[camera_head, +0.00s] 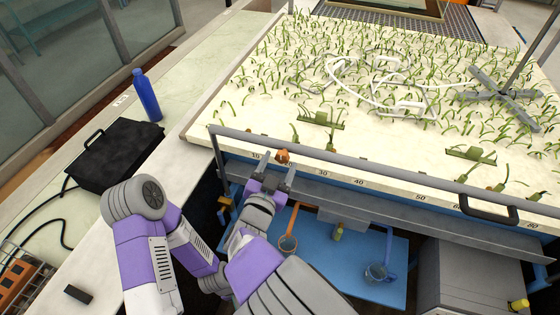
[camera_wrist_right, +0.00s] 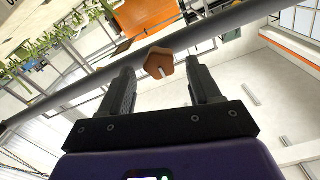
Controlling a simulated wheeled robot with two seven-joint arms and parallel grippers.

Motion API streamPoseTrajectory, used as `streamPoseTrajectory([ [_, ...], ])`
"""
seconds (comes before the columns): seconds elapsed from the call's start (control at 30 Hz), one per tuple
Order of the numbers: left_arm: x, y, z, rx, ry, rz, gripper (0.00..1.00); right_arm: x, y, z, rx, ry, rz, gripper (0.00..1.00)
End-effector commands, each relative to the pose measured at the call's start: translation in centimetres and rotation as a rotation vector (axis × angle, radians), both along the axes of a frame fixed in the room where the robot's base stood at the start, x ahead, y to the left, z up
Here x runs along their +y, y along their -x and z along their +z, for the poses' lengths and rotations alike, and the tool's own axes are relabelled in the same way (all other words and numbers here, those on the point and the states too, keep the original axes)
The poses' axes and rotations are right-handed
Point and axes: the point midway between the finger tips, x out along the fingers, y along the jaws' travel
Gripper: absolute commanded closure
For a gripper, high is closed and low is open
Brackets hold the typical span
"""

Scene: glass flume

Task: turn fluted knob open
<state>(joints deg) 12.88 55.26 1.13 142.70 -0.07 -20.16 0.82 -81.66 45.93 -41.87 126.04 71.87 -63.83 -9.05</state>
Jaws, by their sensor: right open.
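The fluted knob (camera_head: 282,156) is small and orange-brown, at the front edge of the flume below the grey rail. In the wrist view the right gripper (camera_wrist_right: 159,80) has one finger on each side of the knob, with gaps visible on both sides. How deep the knob sits between the fingers is unclear. My left gripper is not in view.
A blue lower shelf (camera_head: 345,262) holds cups and pipes. A black case (camera_head: 113,155) and a blue bottle (camera_head: 147,95) stand on the left bench. Green plants cover the flume bed.

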Motion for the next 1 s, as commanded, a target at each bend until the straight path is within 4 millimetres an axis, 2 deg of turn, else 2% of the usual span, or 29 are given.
streamPoseTrajectory([
  [0.17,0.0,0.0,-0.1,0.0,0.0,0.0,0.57,-0.5,-1.5,0.0,0.0,0.001,0.0,0.37],
  [0.47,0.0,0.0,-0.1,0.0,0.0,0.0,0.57,-0.5,-1.6,0.0,0.001,0.001,0.001,0.39],
  [0.8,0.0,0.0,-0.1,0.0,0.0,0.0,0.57,-0.5,-1.6,0.0,0.001,0.001,0.001,0.91],
  [0.83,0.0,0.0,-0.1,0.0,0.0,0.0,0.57,-0.5,-1.6,0.0,0.001,0.001,0.001,0.94],
  [1.0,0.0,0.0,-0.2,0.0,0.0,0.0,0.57,-0.5,-1.6,-0.1,-0.002,-0.009,0.001,0.94],
])
